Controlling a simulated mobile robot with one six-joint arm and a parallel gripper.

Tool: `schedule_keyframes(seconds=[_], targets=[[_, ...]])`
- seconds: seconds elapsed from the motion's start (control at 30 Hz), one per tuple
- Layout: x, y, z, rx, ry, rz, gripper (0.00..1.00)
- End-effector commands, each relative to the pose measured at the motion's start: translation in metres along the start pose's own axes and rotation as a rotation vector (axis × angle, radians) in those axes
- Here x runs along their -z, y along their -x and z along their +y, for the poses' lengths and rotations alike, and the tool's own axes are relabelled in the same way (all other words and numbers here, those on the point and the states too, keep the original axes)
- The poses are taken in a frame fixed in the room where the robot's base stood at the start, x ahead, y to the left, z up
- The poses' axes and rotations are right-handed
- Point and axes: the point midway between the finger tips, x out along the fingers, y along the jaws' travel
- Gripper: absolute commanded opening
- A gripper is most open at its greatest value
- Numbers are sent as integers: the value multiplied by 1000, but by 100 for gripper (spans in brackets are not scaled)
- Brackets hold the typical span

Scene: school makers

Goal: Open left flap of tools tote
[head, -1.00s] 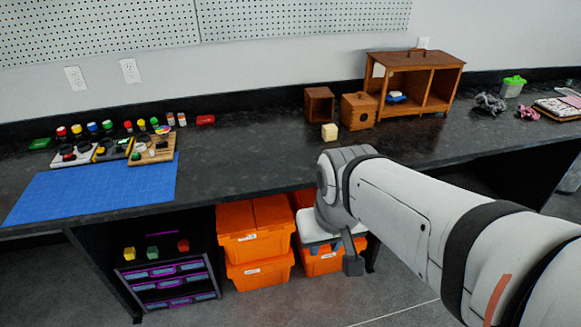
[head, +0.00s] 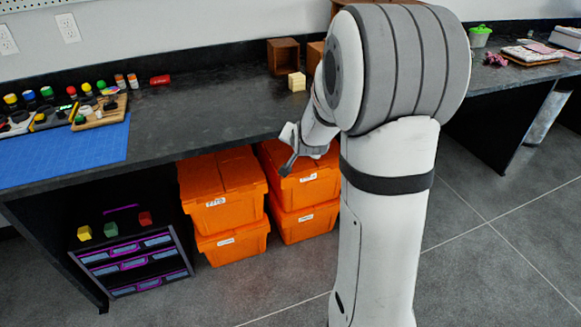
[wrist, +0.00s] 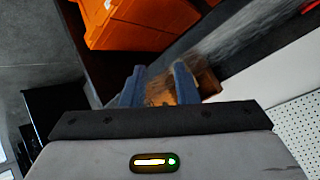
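Several lidded orange totes stand in two stacks under the bench in the head view. The upper left tote (head: 222,200) is closed, with its two flaps meeting along the top. The upper right tote (head: 302,190) has its top partly hidden by my gripper and arm. The labels are too small to read surely, so I cannot tell which is the tools tote. My gripper (head: 287,158) is in front of the bench edge, close above the upper right tote. In the wrist view its fingers (wrist: 159,88) are apart with nothing held, and an orange tote (wrist: 135,25) lies beyond them.
The dark bench (head: 200,118) overhangs the totes. A drawer unit (head: 130,255) with small coloured blocks on top stands left of them. A wooden box (head: 283,56) and a pale block (head: 296,81) sit on the bench. The floor in front is clear.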

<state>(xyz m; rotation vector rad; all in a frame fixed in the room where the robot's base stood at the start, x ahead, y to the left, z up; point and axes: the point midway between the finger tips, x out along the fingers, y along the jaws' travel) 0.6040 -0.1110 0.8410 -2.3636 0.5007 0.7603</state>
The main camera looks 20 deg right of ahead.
Motion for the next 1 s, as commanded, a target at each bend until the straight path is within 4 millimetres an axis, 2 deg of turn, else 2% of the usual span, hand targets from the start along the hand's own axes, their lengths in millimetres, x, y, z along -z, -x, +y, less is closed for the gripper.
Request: schedule_keyframes(seconds=[0.03,0.1,0.3,0.4,0.53,0.7,0.83,1.0], targets=[[-16,-44,18,41,-75,22,27],[-20,-84,31,108,-168,63,27],[-47,-187,78,327,-442,135,27],[-66,-227,105,444,-575,146,27],[-89,-261,135,577,-722,140,27],[-108,-280,157,690,-837,122,27],[-111,-286,159,723,-868,115,27],[-103,-302,147,729,-869,116,27]])
